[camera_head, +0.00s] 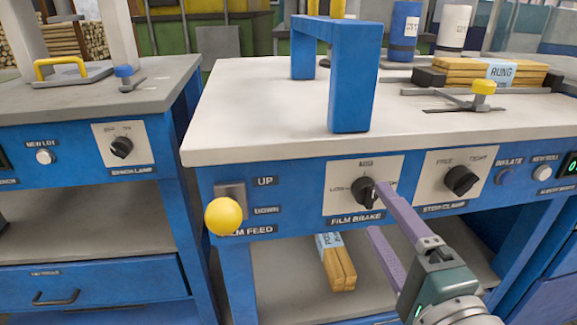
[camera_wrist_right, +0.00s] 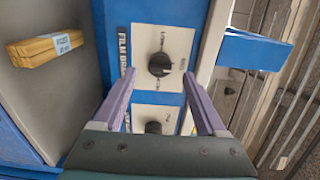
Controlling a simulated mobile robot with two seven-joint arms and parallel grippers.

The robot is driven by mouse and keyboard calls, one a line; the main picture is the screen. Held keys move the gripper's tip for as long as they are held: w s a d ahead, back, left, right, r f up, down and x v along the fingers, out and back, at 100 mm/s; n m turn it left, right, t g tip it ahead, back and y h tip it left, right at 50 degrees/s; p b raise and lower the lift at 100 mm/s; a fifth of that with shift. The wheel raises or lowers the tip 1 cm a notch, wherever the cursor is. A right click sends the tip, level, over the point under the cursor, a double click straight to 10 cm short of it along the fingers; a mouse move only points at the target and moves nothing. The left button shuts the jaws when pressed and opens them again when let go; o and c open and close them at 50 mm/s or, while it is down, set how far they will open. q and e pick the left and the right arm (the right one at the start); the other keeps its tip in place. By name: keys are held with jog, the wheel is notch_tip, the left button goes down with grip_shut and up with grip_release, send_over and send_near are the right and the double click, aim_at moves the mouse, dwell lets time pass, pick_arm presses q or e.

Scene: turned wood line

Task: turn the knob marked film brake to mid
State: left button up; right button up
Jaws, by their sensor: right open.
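The film brake knob (camera_head: 364,190) is black and round, on a pale plate marked low at left and mid at top, above the FILM BRAKE label (camera_head: 356,219). My right gripper (camera_head: 374,210) is open in front of the panel, its upper fingertip overlapping the knob's right side. In the right wrist view the knob (camera_wrist_right: 159,65) shows between and a little beyond the open fingertips (camera_wrist_right: 160,76). Its pale mark seems to point off mid, toward the side away from low. Contact cannot be told. My left gripper is not in view.
The stop clamp knob (camera_head: 460,180) is close at right. A blue frame (camera_head: 352,85) stands on the white worktop (camera_head: 250,110). Wood sticks (camera_head: 338,265) lie on the shelf below.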

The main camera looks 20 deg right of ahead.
jog(key=v, duration=0.6)
